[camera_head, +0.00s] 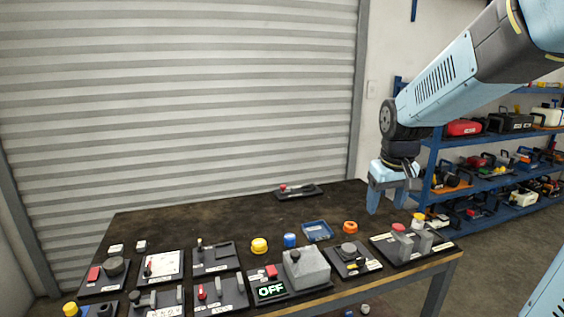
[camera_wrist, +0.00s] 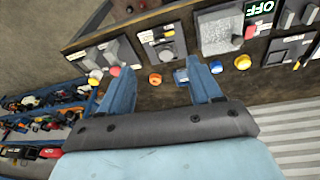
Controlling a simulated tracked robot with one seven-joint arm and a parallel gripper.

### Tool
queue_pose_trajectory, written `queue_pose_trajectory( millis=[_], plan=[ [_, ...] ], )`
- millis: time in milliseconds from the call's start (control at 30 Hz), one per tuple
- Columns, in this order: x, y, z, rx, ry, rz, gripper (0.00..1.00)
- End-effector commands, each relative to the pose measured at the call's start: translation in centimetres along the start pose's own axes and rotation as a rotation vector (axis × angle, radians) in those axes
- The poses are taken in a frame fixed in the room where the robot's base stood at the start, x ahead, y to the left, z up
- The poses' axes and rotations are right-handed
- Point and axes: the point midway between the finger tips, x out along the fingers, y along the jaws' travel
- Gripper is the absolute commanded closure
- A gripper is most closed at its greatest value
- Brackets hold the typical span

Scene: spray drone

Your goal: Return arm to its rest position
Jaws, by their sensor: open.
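My gripper (camera_head: 388,197) hangs over the right part of a dark table, with its fingers pointing down. It is open and empty. In the wrist view the two blue fingers (camera_wrist: 165,88) stand apart, with bare tabletop and an orange ring between them. My light blue arm (camera_head: 440,75) reaches in from the upper right. The fingertips appear above the table (camera_head: 180,222), close to the orange ring (camera_head: 350,227) and a switch panel with grey levers (camera_head: 410,242). I see no contact with either.
Several control panels line the table's front, including a box with an "OFF" display (camera_head: 270,291). A blue tray (camera_head: 318,231), a blue cap (camera_head: 290,240) and a yellow cap (camera_head: 259,245) lie behind them. Blue shelves (camera_head: 490,180) stand at right, a shutter (camera_head: 180,110) behind.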

Motion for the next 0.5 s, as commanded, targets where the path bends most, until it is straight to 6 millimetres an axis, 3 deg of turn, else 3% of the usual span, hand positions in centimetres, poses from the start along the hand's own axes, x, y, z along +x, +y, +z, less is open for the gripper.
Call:
queue_pose_trajectory(
  millis=[200,500],
  plan=[
    [-3.9,-0.9,3.8,0.05,0.078,0.011,0.36],
    [-7.5,-2.1,9.3,0.121,0.182,0.009,0.36]
  ],
)
